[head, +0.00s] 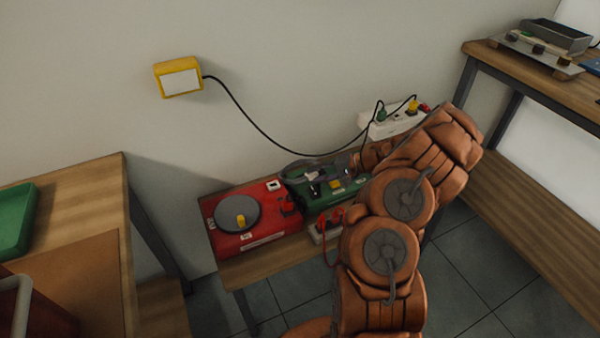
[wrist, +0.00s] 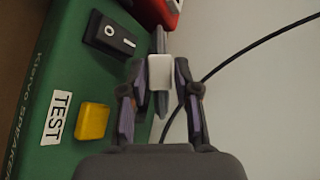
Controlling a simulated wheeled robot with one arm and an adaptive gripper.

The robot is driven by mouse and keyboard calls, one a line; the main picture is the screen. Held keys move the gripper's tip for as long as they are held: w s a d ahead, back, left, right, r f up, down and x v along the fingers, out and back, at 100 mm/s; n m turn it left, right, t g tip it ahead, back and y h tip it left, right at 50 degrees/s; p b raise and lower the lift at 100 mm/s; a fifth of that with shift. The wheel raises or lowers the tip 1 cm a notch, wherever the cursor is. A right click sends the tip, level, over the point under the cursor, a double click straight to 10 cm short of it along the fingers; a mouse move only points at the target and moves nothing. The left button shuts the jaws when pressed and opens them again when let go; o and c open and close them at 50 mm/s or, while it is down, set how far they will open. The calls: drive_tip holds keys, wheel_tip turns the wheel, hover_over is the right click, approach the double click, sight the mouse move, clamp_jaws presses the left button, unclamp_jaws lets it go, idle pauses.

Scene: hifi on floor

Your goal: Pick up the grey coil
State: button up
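The grey coil (head: 300,168) shows in the head view as a thin grey disc over the green box, partly covered by my gripper. In the wrist view the coil (wrist: 160,104) is a narrow grey strip, seen nearly edge-on, with a small white block at its middle. In the head view my gripper (head: 345,165) reaches in from the right above the green box. I cannot tell clearly whether the coil touches the box.
The green box (wrist: 70,75) has a black switch, a yellow button and a TEST label. A red box (head: 255,236) with a grey disc stands to its left. A white power strip (head: 395,123) and a cable are behind. Benches stand left (head: 85,205) and right (head: 535,85).

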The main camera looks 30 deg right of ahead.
drive_tip(key=shift+x, duration=0.75)
clamp_jaws()
drive_tip(key=shift+r, duration=0.1)
